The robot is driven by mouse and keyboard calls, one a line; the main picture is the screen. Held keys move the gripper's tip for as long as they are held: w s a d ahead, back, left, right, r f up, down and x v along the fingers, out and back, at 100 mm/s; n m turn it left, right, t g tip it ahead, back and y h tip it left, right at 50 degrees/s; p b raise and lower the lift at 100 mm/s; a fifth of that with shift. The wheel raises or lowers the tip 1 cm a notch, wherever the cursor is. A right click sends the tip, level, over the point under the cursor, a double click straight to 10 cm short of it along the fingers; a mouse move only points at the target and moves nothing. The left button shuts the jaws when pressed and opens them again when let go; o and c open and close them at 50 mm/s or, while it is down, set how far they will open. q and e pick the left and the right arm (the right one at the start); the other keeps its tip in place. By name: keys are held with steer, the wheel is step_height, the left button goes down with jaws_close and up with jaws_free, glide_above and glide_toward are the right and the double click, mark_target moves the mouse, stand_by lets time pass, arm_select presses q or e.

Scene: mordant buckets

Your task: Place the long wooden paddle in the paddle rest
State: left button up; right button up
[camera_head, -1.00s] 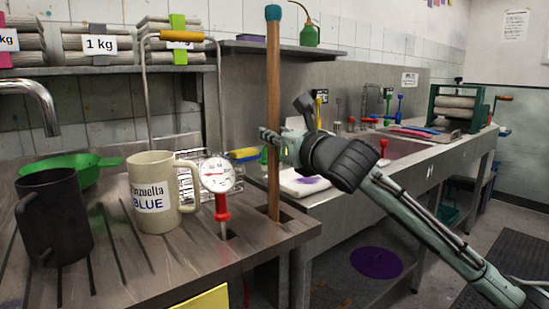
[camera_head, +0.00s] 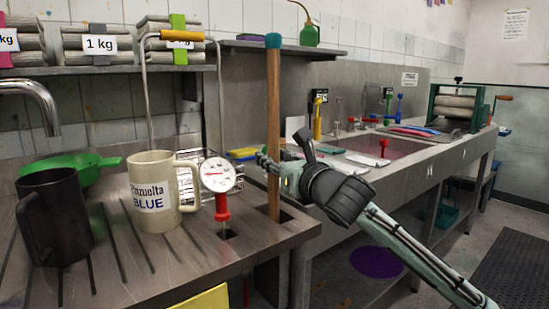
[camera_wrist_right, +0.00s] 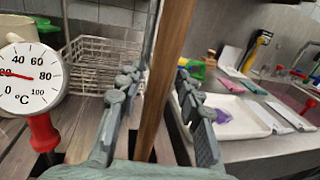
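The long wooden paddle (camera_head: 273,110) stands upright with its teal end at the top. Its lower end goes into a dark square opening in the right edge of the steel counter, the paddle rest (camera_head: 290,216); the part below is hidden. My right gripper (camera_head: 266,162) is beside the shaft, low above the counter. In the wrist view the two fingers of my right gripper (camera_wrist_right: 158,95) are apart, one on each side of the paddle (camera_wrist_right: 168,65), with a visible gap on the right side. My left gripper is not in view.
A red-handled dial thermometer (camera_head: 217,178) stands left of the paddle, by a wire basket (camera_head: 186,175). A cream mug (camera_head: 152,190), a dark mug (camera_head: 55,215) and a green strainer (camera_head: 85,165) stand further left. The sink counter (camera_head: 400,163) lies to the right.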

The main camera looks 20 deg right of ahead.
steer(key=shift+r, duration=0.15)
steer(key=shift+s+d, duration=0.1)
steer(key=shift+s, duration=0.2)
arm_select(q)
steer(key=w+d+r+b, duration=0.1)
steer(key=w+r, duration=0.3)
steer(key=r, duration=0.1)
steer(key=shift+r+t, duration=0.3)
arm_select(e)
steer(key=s+d, duration=0.1)
steer(key=s, duration=1)
steer(key=shift+s+d, duration=0.15)
steer(key=shift+d, duration=0.2)
